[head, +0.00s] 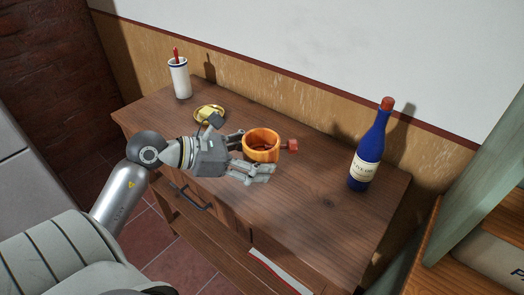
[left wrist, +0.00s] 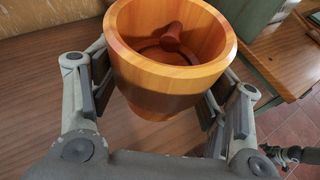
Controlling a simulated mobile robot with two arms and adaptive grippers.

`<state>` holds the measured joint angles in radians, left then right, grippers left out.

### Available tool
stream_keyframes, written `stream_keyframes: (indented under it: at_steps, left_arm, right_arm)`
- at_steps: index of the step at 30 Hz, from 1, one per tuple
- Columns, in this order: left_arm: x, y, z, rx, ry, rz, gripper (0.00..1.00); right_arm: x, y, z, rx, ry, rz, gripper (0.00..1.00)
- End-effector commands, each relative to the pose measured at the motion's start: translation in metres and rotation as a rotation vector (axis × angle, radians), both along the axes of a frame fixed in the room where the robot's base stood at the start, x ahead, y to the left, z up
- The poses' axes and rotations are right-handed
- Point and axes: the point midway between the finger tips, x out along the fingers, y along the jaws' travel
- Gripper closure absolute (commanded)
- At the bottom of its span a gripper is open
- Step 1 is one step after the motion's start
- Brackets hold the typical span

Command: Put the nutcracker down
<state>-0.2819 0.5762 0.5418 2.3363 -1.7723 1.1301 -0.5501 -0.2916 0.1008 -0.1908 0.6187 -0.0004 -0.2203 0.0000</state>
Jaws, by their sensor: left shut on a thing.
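The nutcracker (head: 261,152) is an orange wooden bowl with a reddish screw knob sticking out on its right side. My left gripper (head: 258,155) is shut on the bowl, one finger on each side, over the middle of the wooden table (head: 310,215). In the left wrist view the nutcracker (left wrist: 165,82) is upright between the fingers, and the reddish screw end shows inside it. I cannot tell whether its base touches the table.
A blue bottle (head: 370,150) with a red cap stands at the right of the table. A white cup (head: 180,80) with a red item in it stands at the back left. A small yellow dish (head: 201,111) lies behind my left gripper. The front right tabletop is clear.

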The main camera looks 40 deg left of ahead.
Motion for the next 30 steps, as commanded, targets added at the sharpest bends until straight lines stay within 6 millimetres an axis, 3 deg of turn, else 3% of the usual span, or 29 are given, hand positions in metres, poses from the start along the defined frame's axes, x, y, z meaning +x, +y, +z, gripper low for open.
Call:
stream_keyframes:
  at_steps: [3, 6, 12, 18, 30]
  left_arm:
    - [0.025, 0.012, -0.008, -0.004, 0.000, 0.002, 0.59]
    - [0.044, 0.021, -0.017, -0.004, -0.001, 0.002, 0.59]
    - [0.072, 0.035, -0.053, -0.005, -0.001, 0.002, 0.59]
    - [0.085, 0.042, -0.073, 0.000, -0.002, 0.000, 0.59]
    - [0.091, 0.044, -0.110, -0.001, -0.001, -0.001, 0.59]
  right_arm:
    - [-0.026, 0.022, 0.008, 0.025, 0.037, 0.002, 0.05]
    - [-0.033, 0.033, 0.013, 0.038, 0.045, 0.005, 0.05]
    - [-0.011, 0.027, 0.020, 0.032, 0.014, 0.007, 0.05]
    - [0.008, 0.013, 0.023, 0.017, -0.016, 0.001, 0.05]
    - [-0.012, 0.014, 0.036, 0.017, 0.015, 0.000, 0.05]
